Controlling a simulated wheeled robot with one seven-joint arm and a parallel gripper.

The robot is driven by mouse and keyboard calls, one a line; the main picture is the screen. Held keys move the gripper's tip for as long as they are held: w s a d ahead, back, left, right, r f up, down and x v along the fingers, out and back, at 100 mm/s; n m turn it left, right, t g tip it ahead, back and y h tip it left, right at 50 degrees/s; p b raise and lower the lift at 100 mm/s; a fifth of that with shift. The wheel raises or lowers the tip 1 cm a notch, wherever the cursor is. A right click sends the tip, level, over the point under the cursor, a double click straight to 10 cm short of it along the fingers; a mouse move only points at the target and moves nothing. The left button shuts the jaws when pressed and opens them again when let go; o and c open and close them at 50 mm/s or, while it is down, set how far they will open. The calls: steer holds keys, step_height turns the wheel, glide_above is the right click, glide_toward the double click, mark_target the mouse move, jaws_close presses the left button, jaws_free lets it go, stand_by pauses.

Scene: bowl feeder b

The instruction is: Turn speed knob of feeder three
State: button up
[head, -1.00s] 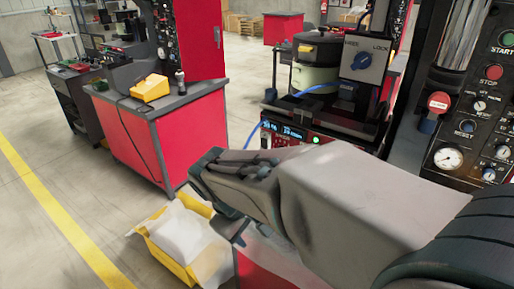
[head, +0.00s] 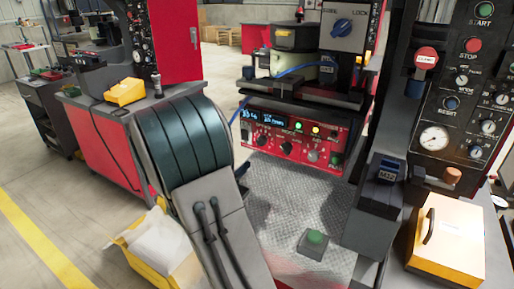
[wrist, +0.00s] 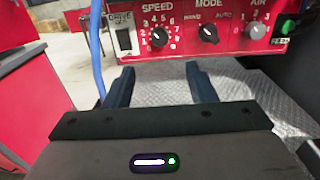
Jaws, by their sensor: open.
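The speed knob (wrist: 160,37) is a round black knob with a white pointer and a ring of numbers, under the word SPEED on a red control panel (wrist: 185,62). In the head view the speed knob (head: 263,144) is small, at the panel's lower left. My gripper (wrist: 161,72) is open and empty, its two dark fingers pointing at the panel. The speed knob shows above and between the fingertips, apart from them. No feeder number is readable.
The drive switch (wrist: 125,40) is left of the speed knob; the mode knob (wrist: 208,33) and air knob (wrist: 257,30) are to its right. A blue hose (wrist: 97,45) hangs at the left.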

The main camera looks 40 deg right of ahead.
mark_target(260, 142)
steer(key=p+x, duration=0.1)
steer(key=x, duration=1.2)
steer(key=shift+w+d, duration=0.1)
steer(key=shift+d, duration=0.25)
steer(key=c, duration=1)
